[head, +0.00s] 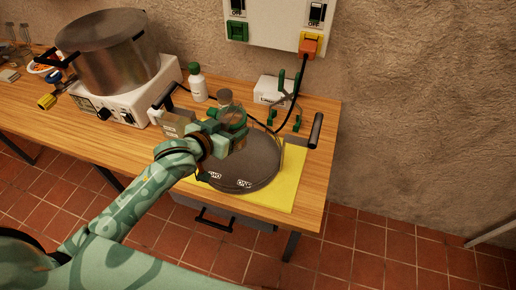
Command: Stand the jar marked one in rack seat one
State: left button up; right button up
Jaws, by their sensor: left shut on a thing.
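My left gripper (236,124) is shut on a jar, whose greyish lid (225,96) shows just behind the fingers. The gripper hides most of the jar, and I cannot read its mark. It is over the back left part of the round dark rack (250,165). White labels for seats one (244,183) and two (214,176) show along the rack's front edge. I cannot tell whether the jar touches the rack. My right gripper is not in view.
The rack stands on a yellow mat (291,172) on the wooden table. A white bottle with a green cap (198,86), a white box (270,90) and a green stand (299,117) are behind. A large pot (108,55) sits on a white cooker (140,100) at left.

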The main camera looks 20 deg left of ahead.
pick_arm(q)
jog(key=w+d+f+b, duration=0.1)
jog(key=d+f, duration=0.1)
jog(key=f, duration=0.1)
jog(key=w+d+f+b, duration=0.1)
jog(key=d+f, duration=0.1)
jog(key=f, duration=0.2)
jog(key=w+d+f+b, duration=0.1)
jog(key=w+d+f, duration=0.1)
jog(key=f, duration=0.1)
jog(key=shift+d+f+b, duration=0.15)
jog(key=shift+d+b, duration=0.2)
jog(key=shift+d, duration=0.05)
jog(key=o, duration=1.5)
jog(key=shift+s+f, duration=0.1)
